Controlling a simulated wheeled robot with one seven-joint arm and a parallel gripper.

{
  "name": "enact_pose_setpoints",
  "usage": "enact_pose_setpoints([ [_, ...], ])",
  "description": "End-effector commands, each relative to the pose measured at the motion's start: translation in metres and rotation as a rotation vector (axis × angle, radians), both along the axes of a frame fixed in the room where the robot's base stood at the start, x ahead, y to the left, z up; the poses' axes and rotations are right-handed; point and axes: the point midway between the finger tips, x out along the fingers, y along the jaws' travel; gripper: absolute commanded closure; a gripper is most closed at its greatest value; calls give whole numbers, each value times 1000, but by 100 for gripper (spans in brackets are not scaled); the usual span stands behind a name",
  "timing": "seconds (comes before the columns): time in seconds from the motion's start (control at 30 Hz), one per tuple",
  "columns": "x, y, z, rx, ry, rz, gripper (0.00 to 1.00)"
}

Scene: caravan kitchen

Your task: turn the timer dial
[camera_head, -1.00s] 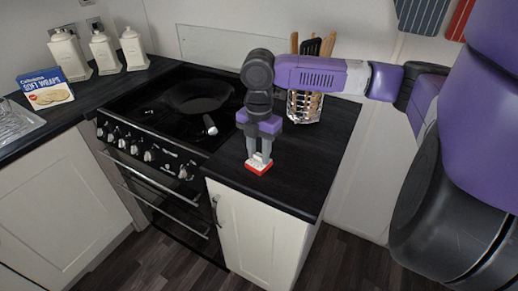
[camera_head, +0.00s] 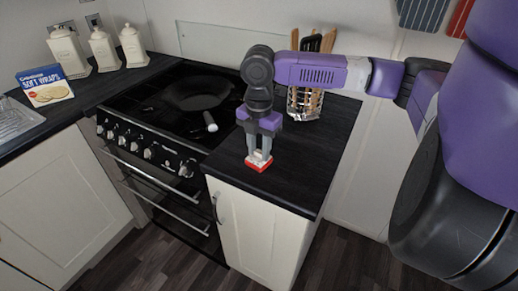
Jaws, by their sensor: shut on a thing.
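The timer (camera_head: 258,166) is a small red block with a white top. It sits on the dark worktop (camera_head: 300,180), near the front edge, to the right of the cooker. My gripper (camera_head: 259,156) points straight down over it, with its grey fingers closed on the white dial on its top. The fingers hide most of the dial, so its setting cannot be read.
The cooker (camera_head: 165,125) with a black pan (camera_head: 198,95) on its hob stands to the left. A wire utensil holder (camera_head: 303,104) stands behind my gripper. Cream canisters (camera_head: 103,50) and a soft wraps box (camera_head: 45,86) are far left. The worktop to the right is clear.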

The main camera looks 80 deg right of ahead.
Motion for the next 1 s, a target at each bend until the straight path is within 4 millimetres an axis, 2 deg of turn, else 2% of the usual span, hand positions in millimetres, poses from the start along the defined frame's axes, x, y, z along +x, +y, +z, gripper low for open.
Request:
enact_pose_setpoints([
  [0.13, 0, 0, 0, -1, -1, 0, 100],
  [0.17, 0, 0, 0, -1, -1, 0, 67],
  [0.27, 0, 0, 0, -1, -1, 0, 47],
  [0.67, 0, 0, 5, -1, 0, 0, 46],
  [1.0, 0, 0, 57, -3, -1, 1, 46],
])
